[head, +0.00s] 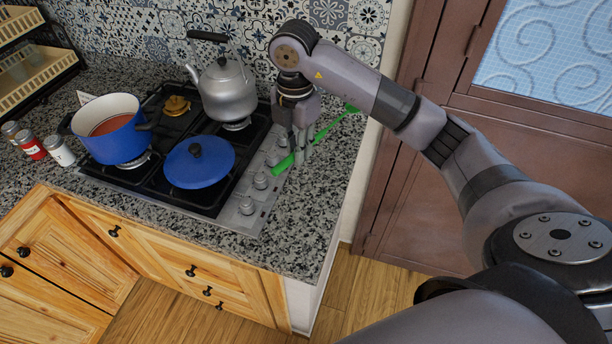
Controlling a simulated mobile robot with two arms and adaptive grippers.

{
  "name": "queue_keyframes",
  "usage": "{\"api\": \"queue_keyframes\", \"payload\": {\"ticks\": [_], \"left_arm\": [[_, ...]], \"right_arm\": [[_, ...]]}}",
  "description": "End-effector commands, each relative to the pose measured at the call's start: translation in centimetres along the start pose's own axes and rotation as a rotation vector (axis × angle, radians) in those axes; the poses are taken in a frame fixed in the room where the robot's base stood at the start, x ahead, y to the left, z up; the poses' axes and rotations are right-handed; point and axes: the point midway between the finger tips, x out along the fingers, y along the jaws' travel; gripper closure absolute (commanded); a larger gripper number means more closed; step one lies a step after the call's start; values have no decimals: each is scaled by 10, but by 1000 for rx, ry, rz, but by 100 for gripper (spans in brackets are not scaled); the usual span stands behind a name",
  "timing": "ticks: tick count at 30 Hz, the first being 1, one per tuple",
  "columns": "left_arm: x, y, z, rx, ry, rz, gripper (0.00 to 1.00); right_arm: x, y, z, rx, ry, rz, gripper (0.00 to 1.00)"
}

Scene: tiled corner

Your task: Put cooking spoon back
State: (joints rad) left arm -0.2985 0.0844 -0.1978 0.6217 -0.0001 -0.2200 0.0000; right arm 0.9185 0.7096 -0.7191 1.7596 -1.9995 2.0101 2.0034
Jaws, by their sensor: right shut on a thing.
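A long green cooking spoon (330,127) is at the right end of the counter, beside the stove's control knobs. My right gripper (301,156) points down and is shut on the spoon. The spoon runs slantwise, with one end near the knobs and the other toward the upper right, partly behind my right arm. I cannot tell whether it touches the counter. My left gripper is not in view.
A blue pot (118,141) with reddish contents, a blue lid (200,168) and a grey kettle (227,92) are on the stove (168,200). Several shakers (59,151) stand at left. The speckled counter (313,216) is clear at the front right, near its edge.

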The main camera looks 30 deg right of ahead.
Motion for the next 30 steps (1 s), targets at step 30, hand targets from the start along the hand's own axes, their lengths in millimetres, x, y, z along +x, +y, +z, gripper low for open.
{"api": "queue_keyframes", "payload": {"ticks": [30], "left_arm": [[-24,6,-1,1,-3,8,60]], "right_arm": [[134,2,1,-1,0,2,100]]}}
